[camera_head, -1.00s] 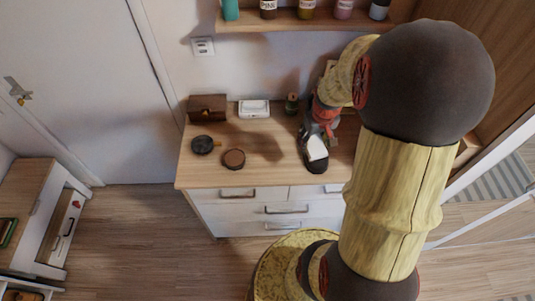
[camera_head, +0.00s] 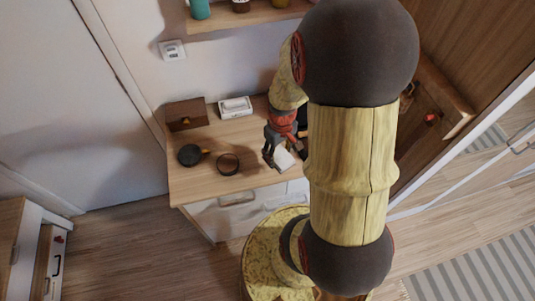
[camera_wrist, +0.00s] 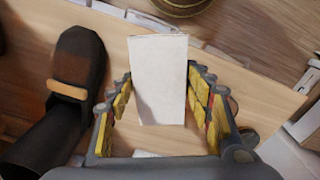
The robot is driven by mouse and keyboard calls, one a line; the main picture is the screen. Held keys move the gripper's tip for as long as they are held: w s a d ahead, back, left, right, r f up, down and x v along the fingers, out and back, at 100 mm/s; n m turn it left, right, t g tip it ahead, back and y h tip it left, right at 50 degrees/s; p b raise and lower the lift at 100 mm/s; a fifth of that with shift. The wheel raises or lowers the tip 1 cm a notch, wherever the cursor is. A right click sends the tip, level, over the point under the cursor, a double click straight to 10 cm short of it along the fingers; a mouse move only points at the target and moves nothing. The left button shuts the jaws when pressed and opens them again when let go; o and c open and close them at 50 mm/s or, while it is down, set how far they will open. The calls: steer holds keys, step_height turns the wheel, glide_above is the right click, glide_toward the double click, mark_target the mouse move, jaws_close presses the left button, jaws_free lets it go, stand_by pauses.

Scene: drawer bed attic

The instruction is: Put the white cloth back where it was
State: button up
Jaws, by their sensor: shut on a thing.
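The white cloth (camera_wrist: 160,80) shows as a flat white rectangle between the yellow-padded fingers of my gripper (camera_wrist: 159,92) in the wrist view. My gripper is shut on it. In the head view the cloth (camera_head: 284,159) shows as a small white patch at my gripper (camera_head: 274,154), over the front right part of the wooden dresser top (camera_head: 205,182). My arm hides the dresser's right side. I cannot tell whether the cloth touches the surface.
On the dresser are a brown box (camera_head: 187,115), a white box (camera_head: 236,107), a dark round item (camera_head: 190,155) and a round container (camera_head: 228,163). A dark shoe (camera_wrist: 80,70) lies left of my gripper in the wrist view. A wall shelf (camera_head: 240,18) is above.

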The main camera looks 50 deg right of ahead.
steer(key=w+f, duration=0.2)
steer(key=w+d+f+b, duration=0.1)
steer(key=w+f, duration=0.1)
steer(key=w+d+f, duration=0.1)
steer(key=w+f, duration=0.2)
steer(key=shift+d+f, duration=0.1)
steer(key=shift+s+f+b, duration=0.1)
steer(key=shift+f+b, duration=0.35)
steer(key=shift+f, duration=0.9)
steer(key=shift+f, duration=0.2)
steer(key=o, duration=1)
steer(key=shift+r, duration=0.1)
